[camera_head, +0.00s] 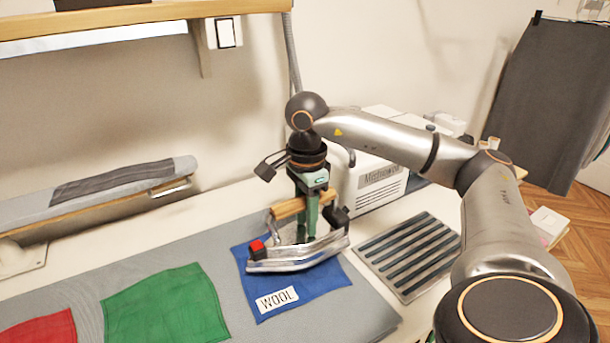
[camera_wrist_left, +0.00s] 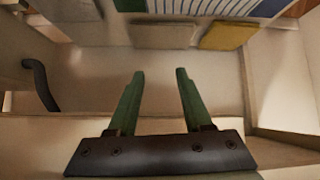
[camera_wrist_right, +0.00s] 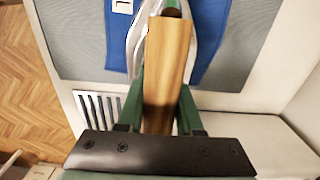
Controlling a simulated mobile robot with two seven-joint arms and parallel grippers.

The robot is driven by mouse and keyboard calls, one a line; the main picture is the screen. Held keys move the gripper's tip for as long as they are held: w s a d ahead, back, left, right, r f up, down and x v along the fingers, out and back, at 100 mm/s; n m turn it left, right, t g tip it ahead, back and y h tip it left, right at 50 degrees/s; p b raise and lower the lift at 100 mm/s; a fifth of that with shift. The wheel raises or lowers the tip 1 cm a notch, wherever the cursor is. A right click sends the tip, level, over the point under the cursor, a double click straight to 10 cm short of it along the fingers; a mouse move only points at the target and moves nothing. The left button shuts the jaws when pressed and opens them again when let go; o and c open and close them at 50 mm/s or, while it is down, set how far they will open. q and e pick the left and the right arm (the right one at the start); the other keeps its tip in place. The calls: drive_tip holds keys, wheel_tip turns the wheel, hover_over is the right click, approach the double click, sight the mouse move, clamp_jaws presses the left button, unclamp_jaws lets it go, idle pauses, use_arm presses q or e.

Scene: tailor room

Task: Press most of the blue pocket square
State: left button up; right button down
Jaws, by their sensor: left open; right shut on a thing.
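The blue pocket square (camera_head: 322,281) lies on the grey pressing mat, with a white label reading WOOL (camera_head: 277,298) near its front edge. It also shows in the right wrist view (camera_wrist_right: 215,52). A silver iron (camera_head: 300,256) with a wooden handle (camera_head: 290,208) and a red knob (camera_head: 257,248) is over the blue square; I cannot tell if its sole touches the cloth. My right gripper (camera_head: 308,232) is shut on the wooden handle, which fills the jaws in the right wrist view (camera_wrist_right: 166,70). My left gripper (camera_wrist_left: 160,75) is open and empty, away from the mat and outside the head view.
A green cloth (camera_head: 165,308) and a red cloth (camera_head: 40,330) lie left on the mat (camera_head: 355,318). A slatted metal rest (camera_head: 410,256) is right of the mat, before a white steam unit (camera_head: 378,185). A sleeve board (camera_head: 100,190) stands at the back left.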

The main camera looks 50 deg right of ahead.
drive_tip(key=shift+w+f+b, duration=0.1)
drive_tip(key=shift+f+b, duration=1.15)
drive_tip(key=shift+f, duration=0.2)
idle(0.3)
drive_tip(key=shift+s+a+b, duration=0.4)
drive_tip(key=shift+s, duration=0.8)
drive_tip(key=shift+s+a+b, duration=0.35)
drive_tip(key=shift+s+b, duration=0.1)
drive_tip(key=shift+s, duration=0.75)
drive_tip(key=shift+s+a+b, duration=0.4)
drive_tip(key=shift+s, duration=0.8)
drive_tip(key=shift+w, duration=0.2)
drive_tip(key=shift+w+d+p, duration=0.35)
drive_tip(key=shift+w+p, duration=0.1)
drive_tip(key=shift+w, duration=0.65)
drive_tip(key=shift+w+d+p, duration=0.4)
drive_tip(key=shift+w, duration=0.75)
drive_tip(key=shift+w+d+p, duration=0.35)
drive_tip(key=shift+w+p, duration=0.1)
drive_tip(key=shift+w, duration=0.65)
drive_tip(key=shift+w, duration=0.15)
drive_tip(key=shift+w+d+p, duration=0.35)
drive_tip(key=shift+w+p, duration=0.25)
drive_tip(key=shift+w, duration=0.5)
drive_tip(key=shift+w+d+p, duration=0.4)
drive_tip(key=shift+w+p, duration=0.15)
drive_tip(key=shift+w, duration=0.6)
drive_tip(key=shift+w+d+p, duration=0.35)
drive_tip(key=shift+w+p, duration=0.25)
drive_tip(key=shift+w, duration=0.5)
